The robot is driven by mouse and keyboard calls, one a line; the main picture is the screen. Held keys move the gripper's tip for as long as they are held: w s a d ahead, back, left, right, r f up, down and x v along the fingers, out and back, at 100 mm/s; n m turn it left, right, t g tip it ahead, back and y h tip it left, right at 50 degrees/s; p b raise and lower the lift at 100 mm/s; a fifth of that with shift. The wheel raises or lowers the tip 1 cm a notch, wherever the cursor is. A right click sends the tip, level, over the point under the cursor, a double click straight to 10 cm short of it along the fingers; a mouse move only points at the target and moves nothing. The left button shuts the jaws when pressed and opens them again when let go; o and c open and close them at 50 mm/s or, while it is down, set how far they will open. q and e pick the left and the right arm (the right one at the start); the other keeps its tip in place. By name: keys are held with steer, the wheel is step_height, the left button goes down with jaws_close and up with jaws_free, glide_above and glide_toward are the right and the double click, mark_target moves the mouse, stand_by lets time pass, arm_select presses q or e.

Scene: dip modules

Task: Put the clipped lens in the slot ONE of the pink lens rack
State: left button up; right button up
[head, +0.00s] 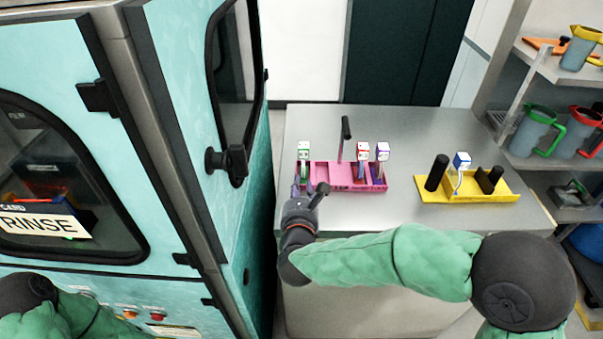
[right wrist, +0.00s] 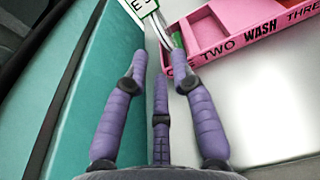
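The pink lens rack (head: 336,188) lies on the grey table. In the right wrist view its front edge (right wrist: 253,45) reads TWO, WASH and THREE, with ONE partly covered by a finger. A clip with a green-edged white tag (head: 303,149) stands at the rack's left end; its tag (right wrist: 138,8) and silver stem (right wrist: 176,38) show in the wrist view by ONE. How deep it sits is hidden. My right gripper (head: 303,190) is at that end, purple fingers (right wrist: 160,70) spread, the stem just beyond the tips. My left gripper is out of view.
Red-tagged (head: 363,149) and purple-tagged (head: 382,151) clips stand at the rack's right part. A yellow rack (head: 484,188) with a blue-tagged clip (head: 461,160) is further right. A teal machine (head: 180,90) borders the table's left side. Jugs (head: 532,130) fill the right shelves.

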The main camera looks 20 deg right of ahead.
steer(key=shift+v, duration=1.55)
